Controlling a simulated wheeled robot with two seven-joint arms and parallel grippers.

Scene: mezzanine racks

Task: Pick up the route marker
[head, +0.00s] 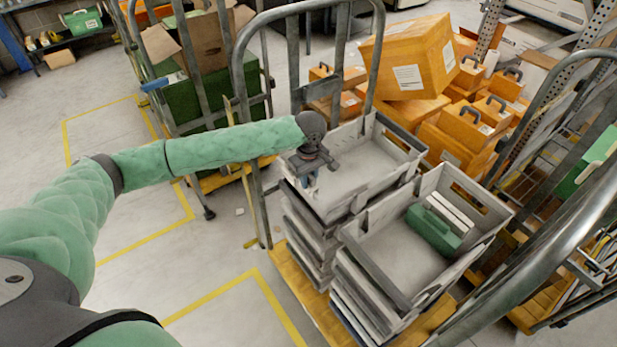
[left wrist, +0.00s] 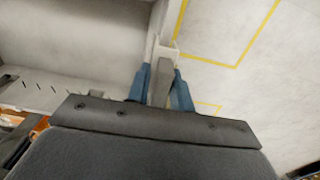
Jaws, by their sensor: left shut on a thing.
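My left gripper (head: 307,181) points down at the near left rim of the back grey tote (head: 375,165). In the left wrist view its two blue fingers (left wrist: 161,88) are shut on a narrow grey piece (left wrist: 162,76), which appears to be the route marker. A pale edge lies right beside it, and I cannot tell whether the piece is clear of the tote's rim. In the head view the piece is too small and covered to make out. My right gripper is not in view.
A front grey tote (head: 372,269) holds a green case (head: 433,229) and white items. Both totes top stacks on a cart with tall metal rails (head: 240,90). Orange boxes (head: 412,57) are piled behind. Open floor with yellow lines (head: 218,291) lies to the left.

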